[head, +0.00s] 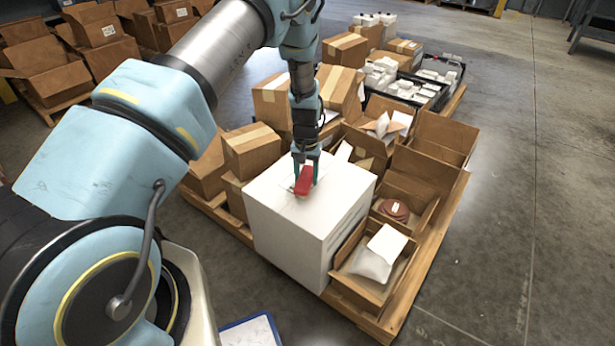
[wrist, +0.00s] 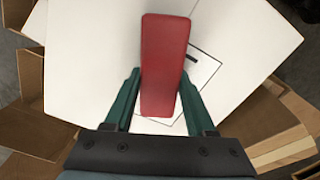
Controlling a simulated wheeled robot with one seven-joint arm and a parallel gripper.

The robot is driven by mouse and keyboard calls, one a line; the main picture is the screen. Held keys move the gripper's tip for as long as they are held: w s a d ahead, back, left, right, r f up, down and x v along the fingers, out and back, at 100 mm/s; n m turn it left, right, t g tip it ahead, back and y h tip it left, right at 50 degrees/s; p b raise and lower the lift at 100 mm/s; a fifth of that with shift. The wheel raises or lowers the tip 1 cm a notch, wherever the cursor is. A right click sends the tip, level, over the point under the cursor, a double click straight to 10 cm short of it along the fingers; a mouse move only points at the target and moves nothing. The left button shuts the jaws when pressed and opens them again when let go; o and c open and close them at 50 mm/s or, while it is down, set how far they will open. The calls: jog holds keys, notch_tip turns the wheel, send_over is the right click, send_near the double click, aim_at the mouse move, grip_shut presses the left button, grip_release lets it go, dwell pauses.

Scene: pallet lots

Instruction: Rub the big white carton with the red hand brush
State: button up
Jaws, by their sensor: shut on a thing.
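The big white carton (head: 305,222) stands on the pallet at its front edge, its top face bare apart from a label. In the wrist view its white top (wrist: 90,60) fills most of the picture. The red hand brush (head: 303,181) is at the carton's top; it shows as a red block in the wrist view (wrist: 163,65). My gripper (head: 305,175) is shut on the brush, with a green finger on each side of it. The brush's underside is hidden, so I cannot tell whether it touches the carton. A label with a dark outline (wrist: 202,68) lies partly under the brush.
Open cartons stand right of the white carton, one holding a white bag (head: 378,255), another a dark red round thing (head: 394,210). Closed brown cartons (head: 250,148) stand behind and left. Black crates (head: 402,88) are at the back. The floor at right (head: 520,220) is clear.

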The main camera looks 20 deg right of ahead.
jog(key=shift+r+p, duration=1.75)
jog(key=shift+r, duration=2.1)
